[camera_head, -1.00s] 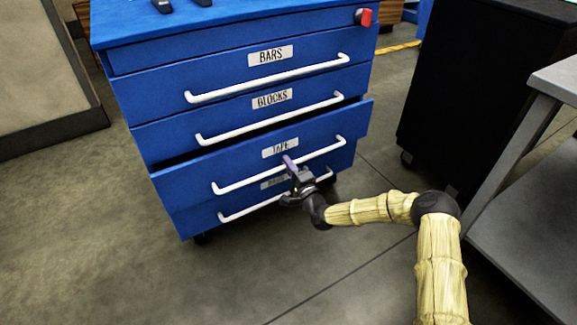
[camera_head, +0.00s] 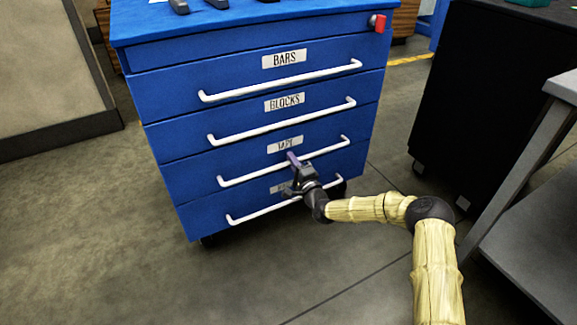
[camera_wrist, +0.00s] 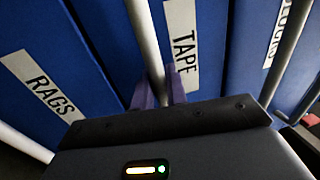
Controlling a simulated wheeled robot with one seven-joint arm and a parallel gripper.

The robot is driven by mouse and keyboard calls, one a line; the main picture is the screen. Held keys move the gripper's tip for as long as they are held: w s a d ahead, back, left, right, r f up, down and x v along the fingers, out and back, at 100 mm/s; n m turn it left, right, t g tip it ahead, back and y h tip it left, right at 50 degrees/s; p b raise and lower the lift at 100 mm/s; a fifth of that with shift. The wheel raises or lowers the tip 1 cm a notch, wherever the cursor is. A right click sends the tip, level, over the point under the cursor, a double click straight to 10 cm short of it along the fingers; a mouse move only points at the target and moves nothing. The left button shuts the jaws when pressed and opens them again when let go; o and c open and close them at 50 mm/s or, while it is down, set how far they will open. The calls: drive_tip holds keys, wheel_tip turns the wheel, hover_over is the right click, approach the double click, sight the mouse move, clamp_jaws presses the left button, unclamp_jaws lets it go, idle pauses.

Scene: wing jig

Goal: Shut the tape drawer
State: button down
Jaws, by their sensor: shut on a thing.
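The tape drawer (camera_head: 240,161) is the third labelled front down on the blue cabinet, and its front looks flush with the drawers around it. Its white bar handle (camera_head: 245,177) runs across the front below the TAPE label. My gripper (camera_head: 293,161) is at the middle of that handle, shut on it. In the wrist view the purple fingers (camera_wrist: 159,95) close around the handle (camera_wrist: 146,45) beside the TAPE label (camera_wrist: 183,45). The fingers hide a short piece of the handle.
The bars drawer (camera_head: 230,80), blocks drawer (camera_head: 235,118) and the lowest drawer (camera_head: 215,212) look shut. A black cabinet (camera_head: 480,90) and a grey table (camera_head: 530,200) stand at the right. The floor (camera_head: 100,240) at the left is clear.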

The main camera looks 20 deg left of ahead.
drive_tip(key=shift+w+r, duration=0.1)
drive_tip(key=shift+w, duration=0.05)
drive_tip(key=c, duration=1.5)
unclamp_jaws()
drive_tip(key=shift+a, duration=0.1)
drive_tip(key=p+v, duration=0.7)
drive_tip(key=v, duration=1)
drive_tip(key=shift+f, duration=0.3)
